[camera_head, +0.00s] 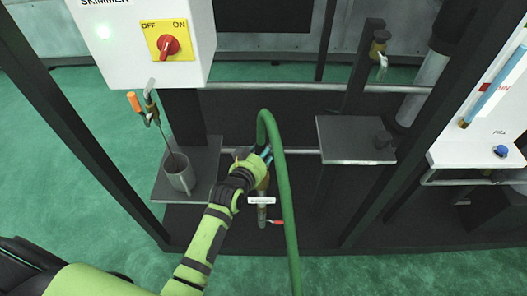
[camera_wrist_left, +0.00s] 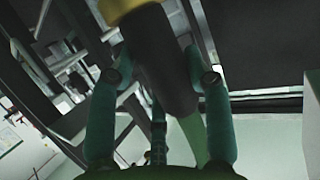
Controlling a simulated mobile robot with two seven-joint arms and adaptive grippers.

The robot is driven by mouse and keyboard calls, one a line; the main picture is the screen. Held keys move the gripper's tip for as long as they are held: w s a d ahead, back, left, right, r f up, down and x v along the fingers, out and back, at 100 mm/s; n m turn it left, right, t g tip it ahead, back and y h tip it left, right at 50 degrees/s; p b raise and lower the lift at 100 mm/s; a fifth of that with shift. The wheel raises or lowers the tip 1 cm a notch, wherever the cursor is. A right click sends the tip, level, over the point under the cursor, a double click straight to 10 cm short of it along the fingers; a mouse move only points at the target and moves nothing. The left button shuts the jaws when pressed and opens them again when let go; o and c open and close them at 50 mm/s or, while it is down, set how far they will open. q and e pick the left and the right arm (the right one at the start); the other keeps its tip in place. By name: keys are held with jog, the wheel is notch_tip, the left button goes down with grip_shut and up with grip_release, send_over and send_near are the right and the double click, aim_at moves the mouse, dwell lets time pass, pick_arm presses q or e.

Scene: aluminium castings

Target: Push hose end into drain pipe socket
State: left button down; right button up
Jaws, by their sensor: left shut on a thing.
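A green hose (camera_head: 287,205) rises from the bottom edge, bends over at the top and comes down to my left gripper (camera_head: 266,157). In the left wrist view my left gripper (camera_wrist_left: 158,75) has its two fingers on either side of a dark hose end (camera_wrist_left: 160,65), shut on it. The green hose (camera_wrist_left: 196,138) runs on from this end. A yellow-brown part (camera_wrist_left: 125,8) shows at the far tip of the dark end; whether it belongs to the hose or to a socket, I cannot tell. A brass pipe fitting (camera_head: 262,184) stands just below my gripper, partly hidden by it. My right gripper is not in view.
A red lever (camera_head: 277,222) and a white label (camera_head: 262,200) are on the pipe. A metal cup (camera_head: 180,178) stands on the left shelf (camera_head: 200,185). A bare shelf (camera_head: 350,135) is at right. Dark frame posts (camera_head: 75,125) flank the space.

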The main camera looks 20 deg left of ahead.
pick_arm(q)
jog(key=shift+r, duration=0.15)
jog(key=shift+p, duration=0.55)
dwell(1.0)
jog(key=shift+f+b, duration=1.55)
jog(key=shift+f, duration=0.7)
dwell(0.5)
